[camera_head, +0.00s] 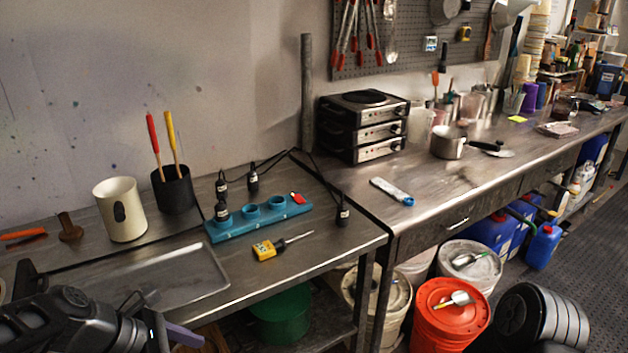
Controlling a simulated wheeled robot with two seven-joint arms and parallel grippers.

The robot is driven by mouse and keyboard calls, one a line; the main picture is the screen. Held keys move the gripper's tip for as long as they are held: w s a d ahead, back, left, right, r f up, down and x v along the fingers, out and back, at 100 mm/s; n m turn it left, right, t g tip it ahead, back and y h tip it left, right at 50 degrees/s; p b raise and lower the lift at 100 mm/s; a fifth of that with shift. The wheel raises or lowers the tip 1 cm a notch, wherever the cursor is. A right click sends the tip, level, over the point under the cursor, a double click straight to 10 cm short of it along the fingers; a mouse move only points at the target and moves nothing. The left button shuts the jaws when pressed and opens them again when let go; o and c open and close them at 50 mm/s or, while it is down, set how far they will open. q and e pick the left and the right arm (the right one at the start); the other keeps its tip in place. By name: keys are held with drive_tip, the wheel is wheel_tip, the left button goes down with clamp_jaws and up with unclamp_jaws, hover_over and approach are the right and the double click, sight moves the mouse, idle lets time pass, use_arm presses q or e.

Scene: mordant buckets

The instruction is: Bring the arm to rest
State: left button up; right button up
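My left arm (75,322) shows as black links in the lower left corner, in front of the metal tray. My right arm (545,318) shows as a black ridged link at the lower right, in front of the floor and beside the orange bucket. I cannot make out the fingertips of either gripper in the head view. I see nothing held by either arm.
A steel bench carries a shallow tray (205,279), a cream pot (120,222), a teal rack (224,233) and a yellow probe (264,250). Stacked hotplates (362,133) stand behind. An orange bucket (437,320) and a white bucket (483,272) stand below the right bench.

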use_arm(q)
wheel_tip(320, 180, down, 13)
drive_tip(key=d+m+g+y, duration=0.1)
drive_tip(key=d+m, duration=0.1)
drive_tip(key=m, duration=0.3)
drive_tip(key=s+d+f+m, duration=0.3)
drive_tip(key=s+f+m, duration=0.1)
drive_tip(key=f, duration=0.3)
drive_tip(key=s+d+f+m+g, duration=0.1)
drive_tip(key=s+d+f+m, duration=0.3)
drive_tip(key=f+m, duration=0.3)
drive_tip(key=s+d+f+m+g+y, duration=0.1)
drive_tip(key=s+d+f+m, duration=0.3)
drive_tip(key=f, duration=0.3)
drive_tip(key=shift+s+f+m, duration=0.2)
drive_tip(key=shift+s+m, duration=0.4)
drive_tip(key=shift+m, duration=0.1)
drive_tip(key=shift+d, duration=0.1)
